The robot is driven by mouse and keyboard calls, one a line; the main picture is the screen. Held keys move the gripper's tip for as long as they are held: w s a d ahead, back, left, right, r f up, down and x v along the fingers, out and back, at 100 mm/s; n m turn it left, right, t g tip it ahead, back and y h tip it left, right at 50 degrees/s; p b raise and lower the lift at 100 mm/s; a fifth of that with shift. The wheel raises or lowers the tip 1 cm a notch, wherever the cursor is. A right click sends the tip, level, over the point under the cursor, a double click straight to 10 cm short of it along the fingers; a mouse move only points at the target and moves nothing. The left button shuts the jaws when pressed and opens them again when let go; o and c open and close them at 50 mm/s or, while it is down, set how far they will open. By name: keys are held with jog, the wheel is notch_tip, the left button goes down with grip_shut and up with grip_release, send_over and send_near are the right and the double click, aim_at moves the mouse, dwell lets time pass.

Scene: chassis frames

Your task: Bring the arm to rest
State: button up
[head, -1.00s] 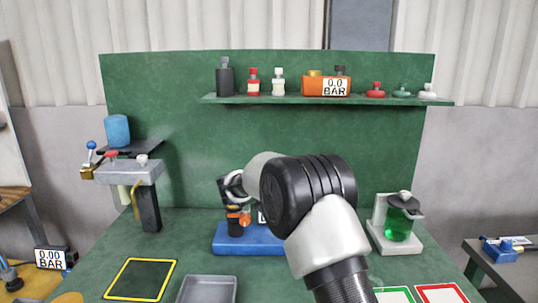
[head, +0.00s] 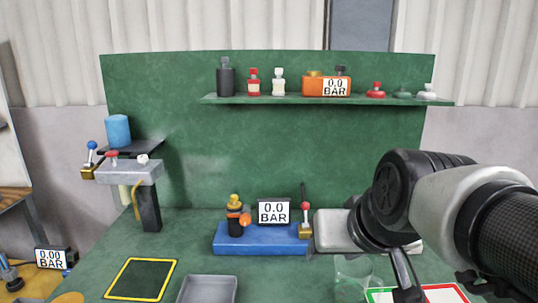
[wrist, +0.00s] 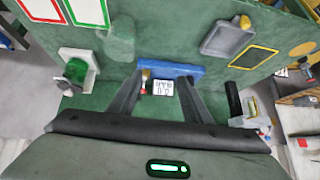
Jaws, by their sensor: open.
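My arm reaches in from the right of the head view, bent over the right part of the green bench. My gripper (wrist: 165,80) is open in the wrist view, with its two dark fingers apart and nothing held between them. The gauge on the blue base (head: 262,240) shows beyond and between the fingers in the wrist view (wrist: 162,88). In the head view the gripper is only partly seen, one dark finger pointing down at the lower right.
A clear beaker (head: 352,268) stands near the finger. Red-framed mat (head: 445,293), grey tray (head: 207,289) and yellow-framed mat (head: 142,279) lie in front. A shelf (head: 330,99) holds several bottles. The green flask (wrist: 76,70) is hidden behind my arm in the head view.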

jog(key=s+d+f+g+h, duration=0.1)
jog(key=s+d+f+g, duration=0.2)
jog(key=s, duration=0.5)
notch_tip(320, 180, up, 13)
jog(key=p, duration=1.4)
jog(key=shift+t, duration=0.4)
jog(key=shift+d, duration=0.1)
